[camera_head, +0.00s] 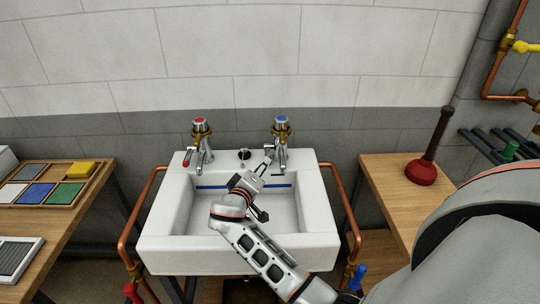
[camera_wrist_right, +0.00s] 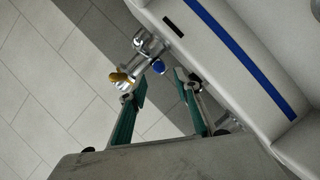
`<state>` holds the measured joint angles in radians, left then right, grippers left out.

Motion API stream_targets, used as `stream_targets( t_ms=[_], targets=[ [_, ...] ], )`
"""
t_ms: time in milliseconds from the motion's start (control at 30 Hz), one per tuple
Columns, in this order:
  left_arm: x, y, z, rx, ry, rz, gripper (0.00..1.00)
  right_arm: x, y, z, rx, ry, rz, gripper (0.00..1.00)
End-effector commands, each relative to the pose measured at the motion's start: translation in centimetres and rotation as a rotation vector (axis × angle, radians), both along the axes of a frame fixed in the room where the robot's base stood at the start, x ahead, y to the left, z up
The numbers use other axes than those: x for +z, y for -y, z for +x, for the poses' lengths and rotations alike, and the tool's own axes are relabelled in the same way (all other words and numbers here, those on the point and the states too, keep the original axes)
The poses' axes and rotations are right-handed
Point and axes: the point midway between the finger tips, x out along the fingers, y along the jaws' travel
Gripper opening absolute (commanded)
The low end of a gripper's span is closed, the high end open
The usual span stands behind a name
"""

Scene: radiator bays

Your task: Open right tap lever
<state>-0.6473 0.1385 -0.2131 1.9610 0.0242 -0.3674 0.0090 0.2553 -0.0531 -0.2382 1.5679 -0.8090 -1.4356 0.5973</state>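The right tap (camera_head: 281,146) is chrome with a brass collar and a blue cap, standing on the back right of the white sink (camera_head: 322,215). In the right wrist view the tap (camera_wrist_right: 146,48) shows its lever's blue tip (camera_wrist_right: 158,67). That tip lies just beyond and roughly between the fingertips of my right gripper (camera_wrist_right: 160,88); I see no clear contact. In the head view my right gripper (camera_head: 267,167) is over the basin, close in front of the right tap. Its fingers are spread with nothing between them. The lever is hard to make out there. My left gripper is not in view.
The left tap (camera_head: 201,146) has a red cap and red lever tip. Copper pipes (camera_head: 345,200) flank the sink. A plunger (camera_head: 424,170) stands on the right wooden table (camera_head: 385,180). A tray of coloured blocks (camera_head: 13,203) lies on the left table.

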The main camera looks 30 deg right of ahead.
Motion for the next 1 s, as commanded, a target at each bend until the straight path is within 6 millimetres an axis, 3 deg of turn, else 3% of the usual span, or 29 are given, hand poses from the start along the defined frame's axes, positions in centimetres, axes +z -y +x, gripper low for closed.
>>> stream_targets(
  t_ms=[500, 900, 933, 1000],
  targets=[
    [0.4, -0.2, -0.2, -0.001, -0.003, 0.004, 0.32, -1.3, 5.1, 4.2, 0.000, 0.000, -0.003, 0.32],
    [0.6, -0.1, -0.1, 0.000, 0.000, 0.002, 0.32, -1.6, 5.8, 4.8, 0.000, 0.000, 0.000, 0.32],
    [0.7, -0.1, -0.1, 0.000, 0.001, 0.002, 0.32, -1.6, 5.8, 4.7, 0.000, -0.001, -0.001, 0.29],
    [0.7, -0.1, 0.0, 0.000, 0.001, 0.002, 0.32, -1.6, 5.8, 4.7, 0.000, -0.001, -0.001, 0.11]
  ],
)
